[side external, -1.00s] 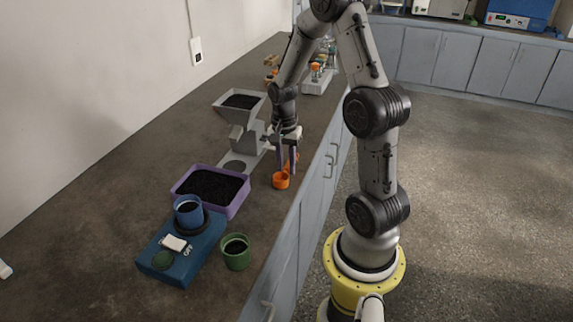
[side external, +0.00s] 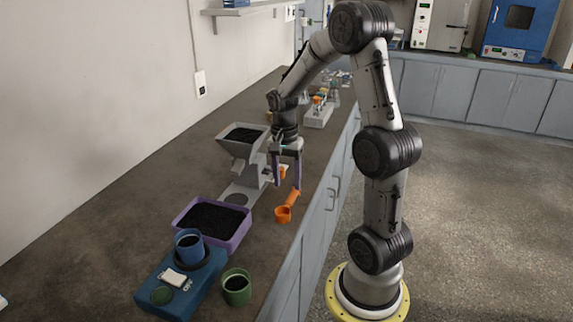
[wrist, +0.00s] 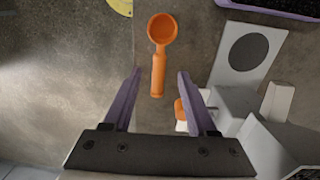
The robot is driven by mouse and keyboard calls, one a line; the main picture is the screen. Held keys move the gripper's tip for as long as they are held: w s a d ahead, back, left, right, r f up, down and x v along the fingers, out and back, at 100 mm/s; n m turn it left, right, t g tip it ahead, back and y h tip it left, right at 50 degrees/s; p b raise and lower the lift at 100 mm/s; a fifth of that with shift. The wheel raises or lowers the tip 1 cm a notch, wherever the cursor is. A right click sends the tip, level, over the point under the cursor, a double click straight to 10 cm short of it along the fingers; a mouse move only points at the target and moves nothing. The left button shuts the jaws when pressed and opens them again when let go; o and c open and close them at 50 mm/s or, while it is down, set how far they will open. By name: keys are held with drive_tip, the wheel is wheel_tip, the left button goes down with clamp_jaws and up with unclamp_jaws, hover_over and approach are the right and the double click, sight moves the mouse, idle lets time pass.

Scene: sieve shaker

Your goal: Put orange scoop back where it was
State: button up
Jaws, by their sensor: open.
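The orange scoop (side external: 286,207) lies on the dark bench near its front edge, to the right of the purple tray. In the wrist view the scoop (wrist: 160,52) shows its round cup at the top and its handle pointing down toward my fingers. My gripper (side external: 286,182) is above the bench, just beyond the scoop's handle end.
A grey feeder (side external: 243,150) with a dark-filled hopper stands left of my gripper. The purple tray (side external: 243,232) holds dark grains. A blue scale (side external: 180,287) carries a blue cup (side external: 189,246), with a green cup (side external: 237,288) beside it. Free bench lies around the scoop.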

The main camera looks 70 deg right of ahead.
drive_tip(key=s+a+r+n+t, duration=0.1)
drive_tip(key=a+r+n+t, duration=0.2)
drive_tip(key=a+r+n, duration=0.65)
drive_tip(key=s+a+r+n+t, duration=0.3)
drive_tip(key=s+a+n, duration=0.5)
drive_tip(key=a, duration=0.4)
drive_tip(key=shift+n, duration=0.25)
idle(0.4)
